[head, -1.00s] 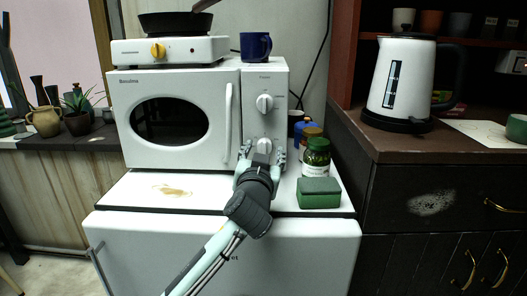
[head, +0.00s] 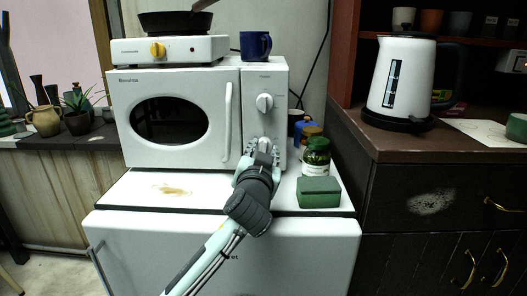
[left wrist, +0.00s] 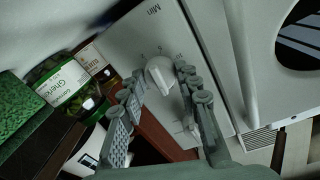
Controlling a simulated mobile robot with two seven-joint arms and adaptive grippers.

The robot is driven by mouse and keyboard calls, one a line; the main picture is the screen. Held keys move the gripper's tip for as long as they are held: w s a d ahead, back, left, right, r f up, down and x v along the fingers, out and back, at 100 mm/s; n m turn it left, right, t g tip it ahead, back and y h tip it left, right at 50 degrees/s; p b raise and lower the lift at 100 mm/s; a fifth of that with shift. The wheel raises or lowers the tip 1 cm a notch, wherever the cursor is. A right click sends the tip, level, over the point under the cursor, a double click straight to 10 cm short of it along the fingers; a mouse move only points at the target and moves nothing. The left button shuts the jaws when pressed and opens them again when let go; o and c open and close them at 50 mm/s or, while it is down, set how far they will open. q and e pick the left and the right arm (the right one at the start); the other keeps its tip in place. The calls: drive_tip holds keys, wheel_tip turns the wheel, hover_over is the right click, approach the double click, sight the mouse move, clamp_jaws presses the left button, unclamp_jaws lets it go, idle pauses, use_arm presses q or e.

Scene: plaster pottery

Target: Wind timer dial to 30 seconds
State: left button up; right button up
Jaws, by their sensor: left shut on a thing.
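The white microwave (head: 180,80) stands on a white fridge-like cabinet. Its timer dial (left wrist: 159,76) is the lower of two knobs, with small numbers around it and "Min" printed on the panel. The upper knob (head: 265,102) is free. My left gripper (head: 263,152) reaches up to the lower knob and largely hides it in the head view. In the left wrist view, its fingers (left wrist: 160,84) stand on either side of the dial, shut on it. The exact setting is too small to read. My right gripper is not in view.
A green-lidded jar (head: 316,157) and a green sponge block (head: 319,192) stand close to the right of my left gripper. A blue mug (head: 255,46) and a hot plate (head: 170,50) sit on the microwave. Its door handle (head: 228,122) is just left.

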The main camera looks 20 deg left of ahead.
use_arm(q)
drive_tip(key=m, duration=0.9)
drive_tip(key=shift+r+m+g, duration=0.1)
drive_tip(key=shift+m+g, duration=0.2)
drive_tip(key=shift+m, duration=0.4)
drive_tip(key=o, duration=1.2)
drive_tip(key=v, duration=1.2)
drive_tip(key=shift+d, duration=0.2)
